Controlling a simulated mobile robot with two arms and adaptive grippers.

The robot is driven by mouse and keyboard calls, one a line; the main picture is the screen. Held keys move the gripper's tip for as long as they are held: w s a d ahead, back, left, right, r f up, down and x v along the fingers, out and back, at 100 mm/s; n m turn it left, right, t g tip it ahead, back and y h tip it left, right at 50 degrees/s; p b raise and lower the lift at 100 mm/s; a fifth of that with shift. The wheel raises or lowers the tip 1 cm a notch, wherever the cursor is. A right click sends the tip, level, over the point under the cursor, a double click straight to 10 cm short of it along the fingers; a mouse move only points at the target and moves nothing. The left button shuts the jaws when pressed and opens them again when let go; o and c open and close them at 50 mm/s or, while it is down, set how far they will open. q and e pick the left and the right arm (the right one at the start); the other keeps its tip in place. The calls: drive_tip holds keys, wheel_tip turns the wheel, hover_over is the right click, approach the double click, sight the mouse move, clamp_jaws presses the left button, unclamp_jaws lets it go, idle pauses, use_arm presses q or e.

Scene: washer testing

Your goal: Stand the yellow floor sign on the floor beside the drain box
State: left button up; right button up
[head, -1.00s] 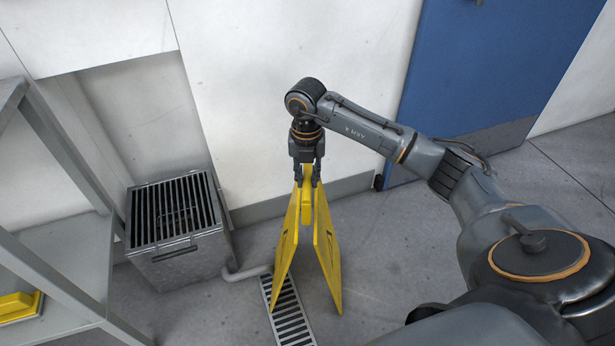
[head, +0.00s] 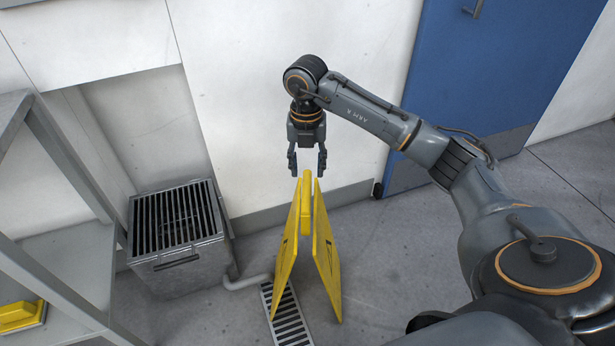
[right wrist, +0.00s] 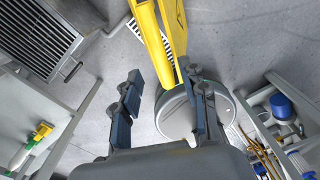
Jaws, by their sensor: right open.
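The yellow floor sign (head: 328,258) stands upright on the floor with its two panels spread, partly over the floor grate. It also shows at the top of the right wrist view (right wrist: 150,42). The drain box (head: 150,265), a grey metal box with a barred top, stands to the left of the sign, with a gap of floor between them. Its barred top shows in the right wrist view (right wrist: 52,30). My left gripper is not in view.
A floor grate (head: 290,318) lies beside and under the sign, with a pipe (head: 248,282) running to it from the box. A grey shelf frame (head: 75,255) stands at the left, holding a yellow item (head: 20,316). A blue door (head: 490,70) is behind.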

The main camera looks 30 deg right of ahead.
drive_tip(key=s+a+r+n+t+y, duration=0.15)
drive_tip(key=a+y, duration=0.35)
drive_tip(key=a, duration=0.6)
drive_tip(key=a+r+n+y, duration=0.15)
drive_tip(key=a+y, duration=0.25)
drive_tip(key=a, duration=0.7)
drive_tip(key=a+r+m+t+y, duration=0.2)
drive_tip(key=a+r+t+y, duration=0.25)
drive_tip(key=r, duration=0.25)
drive_tip(key=a+r+m+t+y, duration=0.3)
drive_tip(key=r+t+y, duration=0.1)
drive_tip(key=r+y, duration=0.2)
drive_tip(key=w+d+f+m+t+h, duration=0.1)
drive_tip(key=w+d+m+t+h, duration=0.1)
drive_tip(key=d+m+t+h, duration=1.1)
drive_tip(key=s+d+f+m+g+h, duration=0.25)
drive_tip(key=f+m+g+h, duration=0.3)
drive_tip(key=f+m, duration=0.4)
drive_tip(key=s+d+f+m+g+h, duration=0.2)
drive_tip(key=s+d+f+g, duration=0.2)
drive_tip(key=s+f+g, duration=0.5)
drive_tip(key=s+a+f+g, duration=0.1)
drive_tip(key=s+f+g, duration=0.1)
drive_tip(key=s+f, duration=0.3)
drive_tip(key=s+a+f+g+y, duration=0.1)
drive_tip(key=s+f, duration=0.4)
drive_tip(key=s, duration=0.5)
drive_tip(key=shift+f+g+p, duration=0.15)
drive_tip(key=shift+g+p, duration=0.15)
drive_tip(key=shift+g, duration=0.55)
